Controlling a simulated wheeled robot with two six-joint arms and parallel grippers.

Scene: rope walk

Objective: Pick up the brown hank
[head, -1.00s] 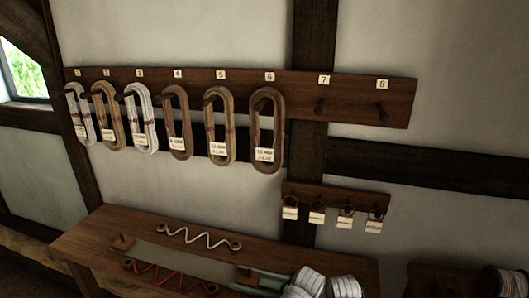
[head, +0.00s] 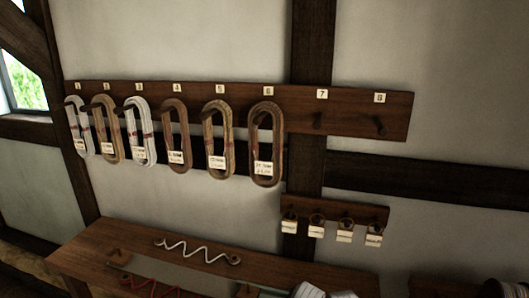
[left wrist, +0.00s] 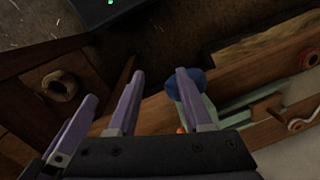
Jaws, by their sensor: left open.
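Several looped hanks hang from a numbered wooden peg board (head: 350,112) on the wall in the head view. The hank under number 4 (head: 186,150) is dark brown with a pale tag. The hank under number 6 (head: 278,150) is also brown, larger, and tagged. The one under number 5 (head: 227,145) is a lighter tan-brown. I cannot tell which is meant. My left gripper (left wrist: 160,75) shows purple fingers in the left wrist view. It is open and empty, apart from the hanks. My right gripper is in neither view.
Pegs 7 (head: 318,122) and 8 (head: 379,124) are empty. A small tag rack (head: 335,211) hangs below. A bench (head: 85,255) holds a zigzag white cord (head: 195,249). The left wrist view shows a green tool (left wrist: 190,100) and a blue object (left wrist: 198,78) near my fingers.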

